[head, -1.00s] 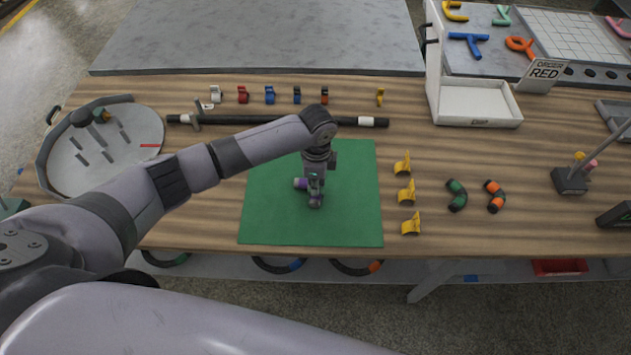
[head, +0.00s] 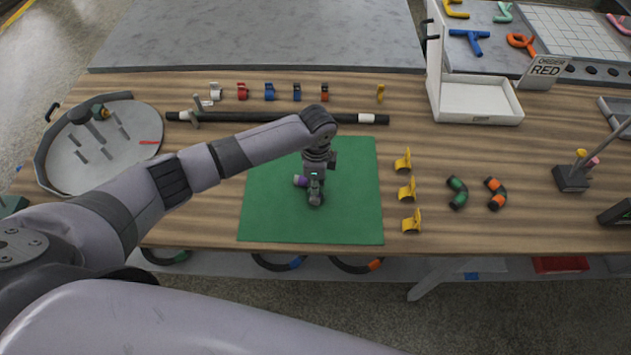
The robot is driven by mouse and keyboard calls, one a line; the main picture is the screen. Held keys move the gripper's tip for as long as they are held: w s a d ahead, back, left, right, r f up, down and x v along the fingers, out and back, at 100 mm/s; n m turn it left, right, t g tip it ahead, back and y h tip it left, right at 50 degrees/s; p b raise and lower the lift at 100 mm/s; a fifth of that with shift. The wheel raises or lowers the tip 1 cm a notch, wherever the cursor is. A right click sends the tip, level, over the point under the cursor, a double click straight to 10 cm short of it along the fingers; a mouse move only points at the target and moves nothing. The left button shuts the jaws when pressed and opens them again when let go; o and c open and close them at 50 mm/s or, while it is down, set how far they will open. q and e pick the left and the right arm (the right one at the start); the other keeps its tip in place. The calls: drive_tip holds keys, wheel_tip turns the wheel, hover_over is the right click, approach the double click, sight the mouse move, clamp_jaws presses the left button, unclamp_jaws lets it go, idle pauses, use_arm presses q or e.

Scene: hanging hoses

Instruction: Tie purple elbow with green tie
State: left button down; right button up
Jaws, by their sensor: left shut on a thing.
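The purple elbow (head: 299,181) is on the green mat (head: 350,215). Only its purple end shows, left of my left gripper; the rest is hidden behind the gripper. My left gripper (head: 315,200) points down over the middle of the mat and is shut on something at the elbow. The gripper's own body hides its fingertips, so I cannot tell whether it grips the elbow or a tie. My right gripper is not in view.
Yellow clips (head: 408,190) stand right of the mat, beside a green-banded elbow (head: 457,193) and an orange-banded elbow (head: 495,194). A long black bar (head: 265,118) lies behind the mat. A round grey tray (head: 140,165) is at left, a white bin (head: 478,100) at back right.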

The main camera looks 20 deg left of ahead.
use_arm(q)
drive_tip(key=shift+f+b, duration=0.35)
drive_tip(key=shift+f, duration=0.25)
idle(0.3)
drive_tip(key=c, duration=1.4)
unclamp_jaws()
drive_tip(key=shift+c, duration=0.2)
drive_tip(key=shift+r, duration=0.15)
wheel_tip(320, 180, up, 12)
